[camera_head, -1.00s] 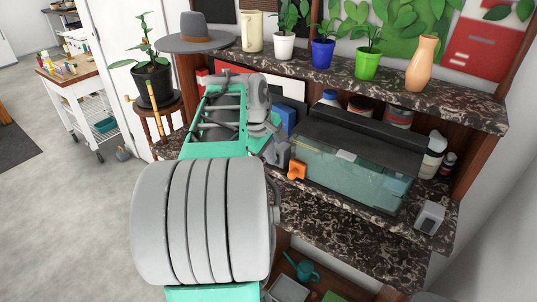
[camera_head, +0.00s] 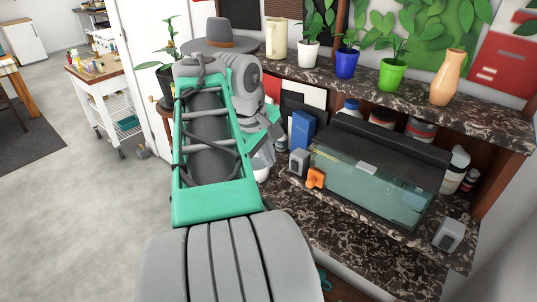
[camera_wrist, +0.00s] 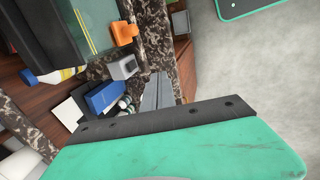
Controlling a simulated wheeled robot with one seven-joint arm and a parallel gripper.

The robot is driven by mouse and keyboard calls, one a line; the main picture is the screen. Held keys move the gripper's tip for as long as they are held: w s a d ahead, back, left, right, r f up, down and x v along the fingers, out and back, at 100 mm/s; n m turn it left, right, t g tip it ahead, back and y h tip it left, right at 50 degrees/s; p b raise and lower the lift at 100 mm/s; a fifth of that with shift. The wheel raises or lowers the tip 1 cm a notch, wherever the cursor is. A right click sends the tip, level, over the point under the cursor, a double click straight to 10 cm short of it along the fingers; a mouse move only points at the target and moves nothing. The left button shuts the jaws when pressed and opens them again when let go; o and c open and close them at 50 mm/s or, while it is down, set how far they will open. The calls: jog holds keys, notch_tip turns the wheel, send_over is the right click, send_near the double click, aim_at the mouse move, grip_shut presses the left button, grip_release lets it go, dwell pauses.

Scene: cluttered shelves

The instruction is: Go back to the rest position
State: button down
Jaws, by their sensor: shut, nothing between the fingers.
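My gripper (camera_wrist: 158,92) shows in the wrist view as two grey fingers side by side, shut and empty. It points toward the shelf side and touches nothing that I can make out. In the head view my teal and grey arm is folded up in front of the left end of the shelves, and it hides most of the gripper.
A glass tank (camera_head: 375,180) with a black lid stands on the middle marble shelf. An orange object (camera_head: 316,177), a grey box (camera_head: 299,162) and a blue box (camera_head: 302,130) are beside it. Potted plants and a hat (camera_head: 219,38) line the top shelf. Open floor (camera_head: 75,215) lies left.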

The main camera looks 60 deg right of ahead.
jog(key=w+a+f+m+t+y, duration=0.1)
jog(key=w+a+f+m+t, duration=0.1)
jog(key=w+a+f+m, duration=0.75)
jog(key=w+a+f+n+t+y, duration=0.1)
jog(key=a+n, duration=0.5)
jog(key=a, duration=0.7)
jog(key=w+a+f+n+t+y, duration=0.1)
jog(key=a+n, duration=0.5)
jog(key=a, duration=0.7)
jog(key=shift+w+f+t+y, duration=0.4)
jog(key=shift+w+f+y, duration=0.2)
jog(key=shift+w, duration=0.35)
jog(key=shift+a, duration=0.1)
